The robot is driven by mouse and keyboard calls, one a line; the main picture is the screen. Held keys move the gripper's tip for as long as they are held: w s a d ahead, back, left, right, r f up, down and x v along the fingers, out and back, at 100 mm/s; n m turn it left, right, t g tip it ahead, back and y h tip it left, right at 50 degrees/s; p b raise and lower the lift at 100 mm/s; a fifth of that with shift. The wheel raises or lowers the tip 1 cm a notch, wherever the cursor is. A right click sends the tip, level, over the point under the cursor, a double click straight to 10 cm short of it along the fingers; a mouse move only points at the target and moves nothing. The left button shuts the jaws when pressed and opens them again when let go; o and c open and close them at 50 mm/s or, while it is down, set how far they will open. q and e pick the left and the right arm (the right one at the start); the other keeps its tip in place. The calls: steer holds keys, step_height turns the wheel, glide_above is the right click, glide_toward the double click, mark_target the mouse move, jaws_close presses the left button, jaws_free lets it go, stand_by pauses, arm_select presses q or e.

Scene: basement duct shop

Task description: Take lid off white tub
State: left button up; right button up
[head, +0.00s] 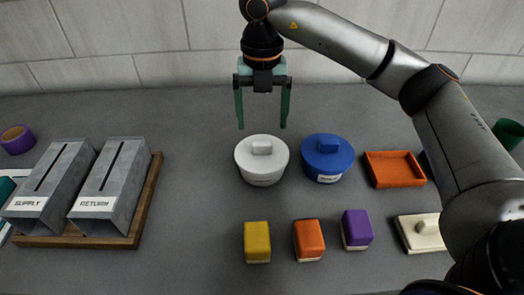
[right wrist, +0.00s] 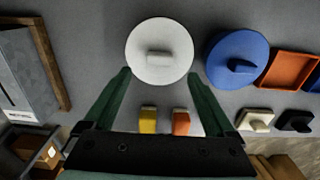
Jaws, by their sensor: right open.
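The white tub (head: 262,178) stands on the grey counter with its white lid (head: 270,158) on top. The lid has a block-shaped knob (head: 262,147) in its middle. My right gripper (head: 262,126) is open and empty, fingers pointing down, above and slightly behind the lid in the head view. In the right wrist view the lid (right wrist: 143,70) and its knob (right wrist: 159,58) lie ahead of the spread green fingers (right wrist: 161,82), apart from them. My left gripper does not show.
A blue lidded tub (head: 327,165) stands close on the right, with an orange tray (head: 394,169) beyond it. Yellow (head: 257,242), orange (head: 308,240) and purple (head: 356,229) blocks sit in front. Metal ducts (head: 108,185) on a wooden tray (head: 148,198) stand left. Counter between is clear.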

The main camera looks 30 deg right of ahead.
mark_target(262, 143)
step_height(262, 143, down, 7)
steer(key=shift+r, duration=0.15)
stand_by(0.4)
steer(key=c, duration=1.4)
steer(key=shift+r, duration=0.1)
